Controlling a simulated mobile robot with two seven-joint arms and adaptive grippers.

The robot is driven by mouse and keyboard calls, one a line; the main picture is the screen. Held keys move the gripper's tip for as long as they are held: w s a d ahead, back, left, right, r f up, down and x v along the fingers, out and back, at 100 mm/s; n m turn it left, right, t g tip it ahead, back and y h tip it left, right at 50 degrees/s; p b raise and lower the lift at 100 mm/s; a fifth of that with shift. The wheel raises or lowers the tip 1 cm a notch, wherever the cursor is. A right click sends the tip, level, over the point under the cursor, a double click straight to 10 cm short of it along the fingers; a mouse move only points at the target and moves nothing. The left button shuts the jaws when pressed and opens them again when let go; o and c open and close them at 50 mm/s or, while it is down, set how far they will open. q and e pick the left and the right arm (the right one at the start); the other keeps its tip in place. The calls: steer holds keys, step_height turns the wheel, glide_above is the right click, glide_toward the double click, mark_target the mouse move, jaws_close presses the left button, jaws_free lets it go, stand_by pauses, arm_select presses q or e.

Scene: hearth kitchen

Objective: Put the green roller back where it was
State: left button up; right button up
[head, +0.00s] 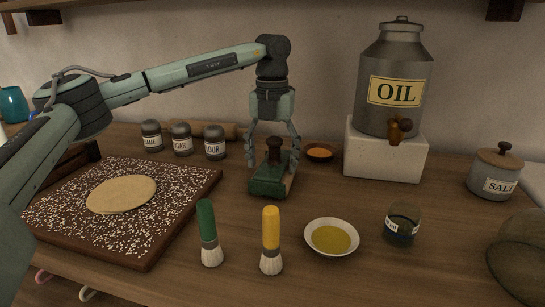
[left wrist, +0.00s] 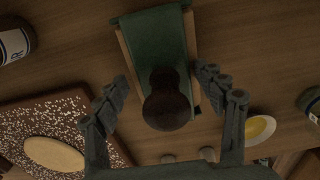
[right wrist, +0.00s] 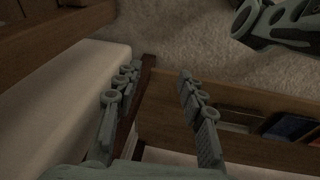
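The green roller (head: 268,185) is a dark green block with wooden sides and a dark brown knob, standing on the counter in the middle of the head view. It also shows in the left wrist view (left wrist: 158,42), its round knob (left wrist: 168,105) between the fingers. My left gripper (head: 274,153) points down over it, fingers open on either side of the knob, with gaps visible in the left wrist view. Whether the fingertips touch the block's sides is unclear. My right gripper (right wrist: 155,85) is open and empty, away from the counter, seen only in its own wrist view.
A speckled board (head: 150,235) with flat dough (head: 122,194) lies left. Green (head: 207,225) and yellow (head: 271,230) brushes stand in front, beside an oil bowl (head: 331,252) and a glass jar (head: 402,222). Spice jars (head: 182,140), an orange dish (head: 320,152) and the oil can (head: 393,80) are behind.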

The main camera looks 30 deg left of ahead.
arm_select(q)
steer(key=shift+r, duration=0.6)
steer(key=shift+r+p, duration=0.45)
step_height(320, 180, up, 10)
steer(key=shift+d+r+b, duration=0.1)
steer(key=shift+r+b, duration=0.05)
steer(key=shift+b, duration=0.3)
steer(key=shift+r, duration=0.65)
arm_select(e)
steer(key=shift+w+r, duration=0.2)
steer(key=shift+w, duration=0.1)
